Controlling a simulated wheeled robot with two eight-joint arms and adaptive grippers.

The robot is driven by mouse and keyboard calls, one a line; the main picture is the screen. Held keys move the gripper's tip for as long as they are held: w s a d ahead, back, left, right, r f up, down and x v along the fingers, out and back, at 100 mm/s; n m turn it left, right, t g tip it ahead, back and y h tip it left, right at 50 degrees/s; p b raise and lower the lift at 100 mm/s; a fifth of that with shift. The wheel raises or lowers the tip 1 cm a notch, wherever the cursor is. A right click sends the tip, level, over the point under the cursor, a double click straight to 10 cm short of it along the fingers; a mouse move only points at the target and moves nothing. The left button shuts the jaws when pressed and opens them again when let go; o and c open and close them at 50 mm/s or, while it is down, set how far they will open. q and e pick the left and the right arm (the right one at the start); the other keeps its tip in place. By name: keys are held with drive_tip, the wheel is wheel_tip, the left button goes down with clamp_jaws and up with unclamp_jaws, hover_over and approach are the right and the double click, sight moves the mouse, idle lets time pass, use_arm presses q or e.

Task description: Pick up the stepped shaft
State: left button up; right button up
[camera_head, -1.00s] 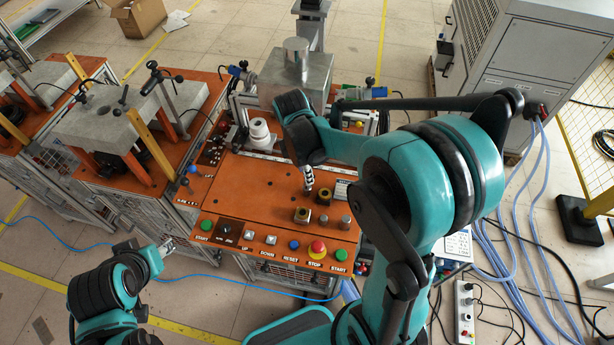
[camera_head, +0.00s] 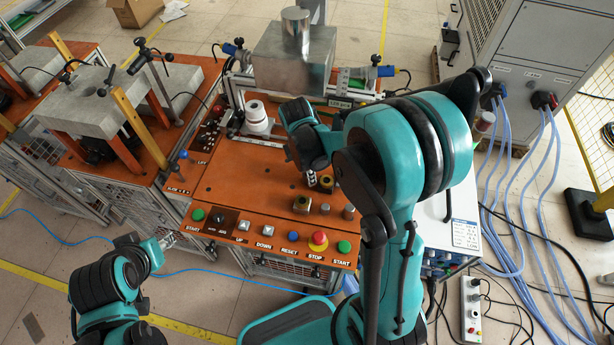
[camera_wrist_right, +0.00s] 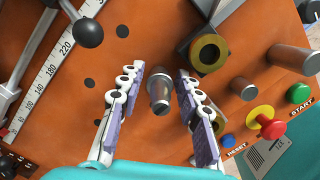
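In the right wrist view a grey metal stepped shaft (camera_wrist_right: 159,92) stands on the orange panel (camera_wrist_right: 120,55), between the two fingers of my right gripper (camera_wrist_right: 160,88). A gap shows on each side of the shaft, so the gripper is open around it and the fingers do not appear to touch it. In the head view my right gripper (camera_head: 313,180) points down over the panel, and my arm hides the shaft there. My left gripper (camera_head: 168,242) is at the lower left, off the panel's front corner; its fingers are too small to read.
A brass-bored block (camera_wrist_right: 207,52) stands close to the right finger in the wrist view. Grey cylinders (camera_wrist_right: 243,88) and a red stop button (camera_wrist_right: 272,128) lie further right. A white stepped part (camera_head: 257,118) stands left of my right arm. The panel's left half is clear.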

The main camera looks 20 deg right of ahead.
drive_tip(key=shift+f, duration=0.4)
clamp_jaws()
drive_tip(key=shift+r, duration=0.15)
